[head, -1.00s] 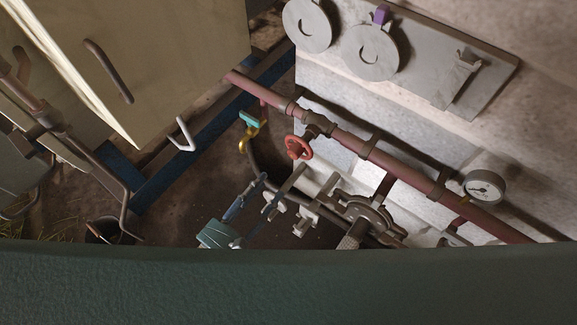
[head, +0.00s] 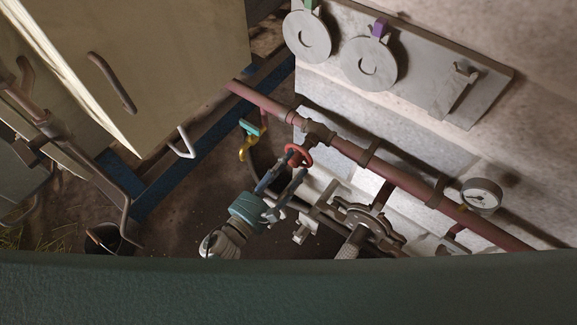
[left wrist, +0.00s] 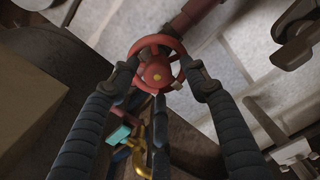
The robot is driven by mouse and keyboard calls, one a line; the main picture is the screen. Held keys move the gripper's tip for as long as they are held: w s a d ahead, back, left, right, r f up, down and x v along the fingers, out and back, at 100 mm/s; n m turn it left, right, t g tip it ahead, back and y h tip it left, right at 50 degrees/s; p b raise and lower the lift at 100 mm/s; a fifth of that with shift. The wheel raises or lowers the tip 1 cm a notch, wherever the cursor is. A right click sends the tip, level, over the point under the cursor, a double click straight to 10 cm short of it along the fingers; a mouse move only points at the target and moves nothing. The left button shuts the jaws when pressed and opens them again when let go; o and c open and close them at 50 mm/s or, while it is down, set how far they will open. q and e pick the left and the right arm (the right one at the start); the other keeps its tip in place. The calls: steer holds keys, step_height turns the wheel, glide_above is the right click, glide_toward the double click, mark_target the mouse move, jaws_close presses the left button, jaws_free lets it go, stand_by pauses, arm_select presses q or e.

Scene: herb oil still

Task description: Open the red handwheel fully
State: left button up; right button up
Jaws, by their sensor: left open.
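The red handwheel (head: 298,156) sits on a short valve stub below the dark red pipe (head: 345,146) in the head view. It also shows in the left wrist view (left wrist: 141,49), with a yellow dot at its hub. My left gripper (head: 283,172) is open and reaches up to the wheel from below. My right gripper is not in view.
A teal and yellow valve (head: 248,139) is left of the wheel. A gauge (head: 481,196) is at the pipe's right. A large grey-brown valve (head: 367,222) is below right. A beige cabinet (head: 165,55) is at upper left, and a bucket (head: 108,238) stands at lower left.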

arm_select(q)
steer(key=c, duration=1.1)
steer(key=shift+s, duration=0.1)
